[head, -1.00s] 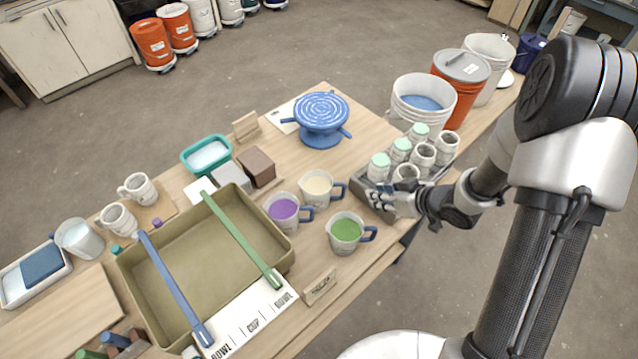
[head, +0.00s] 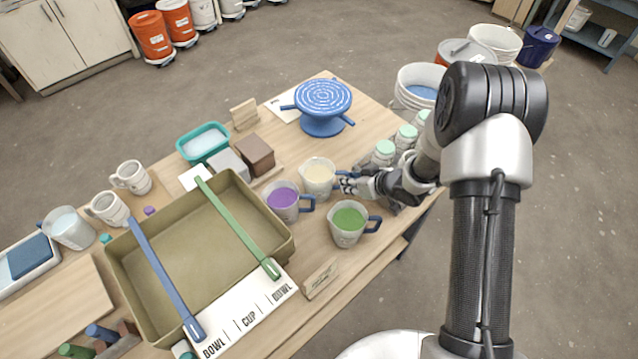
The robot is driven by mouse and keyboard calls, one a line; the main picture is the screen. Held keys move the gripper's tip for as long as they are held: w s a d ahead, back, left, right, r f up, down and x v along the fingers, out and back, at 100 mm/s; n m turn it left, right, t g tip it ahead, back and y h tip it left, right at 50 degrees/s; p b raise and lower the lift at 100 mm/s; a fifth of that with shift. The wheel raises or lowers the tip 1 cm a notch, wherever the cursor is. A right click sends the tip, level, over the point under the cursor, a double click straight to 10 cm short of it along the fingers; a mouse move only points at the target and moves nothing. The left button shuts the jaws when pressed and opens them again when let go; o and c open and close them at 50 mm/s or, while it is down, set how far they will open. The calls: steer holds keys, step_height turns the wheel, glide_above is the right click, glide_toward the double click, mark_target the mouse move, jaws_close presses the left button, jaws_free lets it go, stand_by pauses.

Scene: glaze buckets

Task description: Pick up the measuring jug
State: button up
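Three measuring jugs with dark blue handles stand on the wooden table: one with cream liquid (head: 318,180), one with purple (head: 283,203) and one with green (head: 347,226). My gripper (head: 347,184) is at the right side of the cream jug, beside its handle, and hides part of that handle. The green jug stands just in front of it. Its fingers are small and overlap the handle, so I cannot tell whether they are open or shut, or whether they touch it. The cream jug stands upright on the table.
A blue banding wheel (head: 323,105) stands behind. An olive tray (head: 122,283) with two sticks across it lies at left. Bottles with green caps (head: 385,150) stand behind my arm, partly hidden. A small wooden sign (head: 321,279) stands at the front edge.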

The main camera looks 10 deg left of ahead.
steer(key=shift+w+a+f, duration=0.35)
steer(key=shift+f, duration=0.15)
steer(key=shift+c, duration=0.3)
jaws_close()
steer(key=shift+r, duration=0.1)
